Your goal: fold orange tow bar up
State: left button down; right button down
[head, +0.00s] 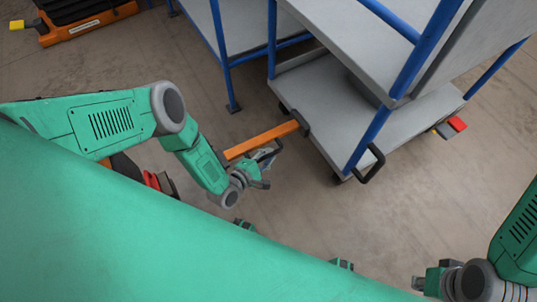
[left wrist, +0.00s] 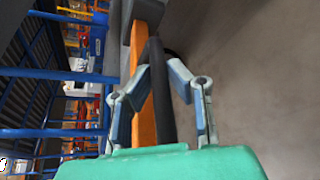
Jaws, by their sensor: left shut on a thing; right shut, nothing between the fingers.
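The orange tow bar (head: 262,140) reaches out from the lower front edge of a grey cart (head: 300,85) with blue posts. It sits low, lying out from the cart toward me, with a black handle at its near end. My left gripper (head: 268,160) is at that near end. In the left wrist view its fingers (left wrist: 161,78) close around the black handle (left wrist: 158,95), with the orange bar (left wrist: 142,60) right beside it. My right gripper (head: 418,284) is shut and empty at the bottom right, apart from the cart.
A black handle loop (head: 372,165) sticks out from the cart's near corner. A red pedal (head: 457,124) shows by its right side. Another blue-framed cart (head: 245,25) stands behind on the left. An orange base (head: 90,22) is at top left. The floor at right is clear.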

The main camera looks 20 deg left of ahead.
pick_arm(q)
jog(key=r+g+p, duration=0.1)
jog(key=r+g+y+p, duration=0.1)
jog(key=r+p, duration=0.3)
jog(key=shift+w+d+r+m+g+y, duration=0.15)
jog(key=shift+w+d+m+g+y, duration=0.15)
jog(key=shift+w+d+m+g, duration=0.1)
jog(key=shift+w+d+r+g+y+p, duration=0.2)
jog(key=shift+r+g+p, duration=0.25)
jog(key=shift+p, duration=0.15)
jog(key=shift+w+d+r+g+y+p, duration=0.1)
jog(key=shift+r+g+y+p, duration=0.1)
jog(key=shift+r+g+p, duration=0.25)
jog(key=shift+w+d+r+m+g+y+p, duration=0.3)
jog(key=shift+w+r+g+p, duration=0.1)
jog(key=shift+r+p, duration=0.15)
jog(key=c, duration=1.5)
grip_release()
jog(key=shift+c, duration=0.2)
jog(key=shift+w+a, duration=0.1)
jog(key=v, duration=1.2)
jog(key=shift+f, duration=0.2)
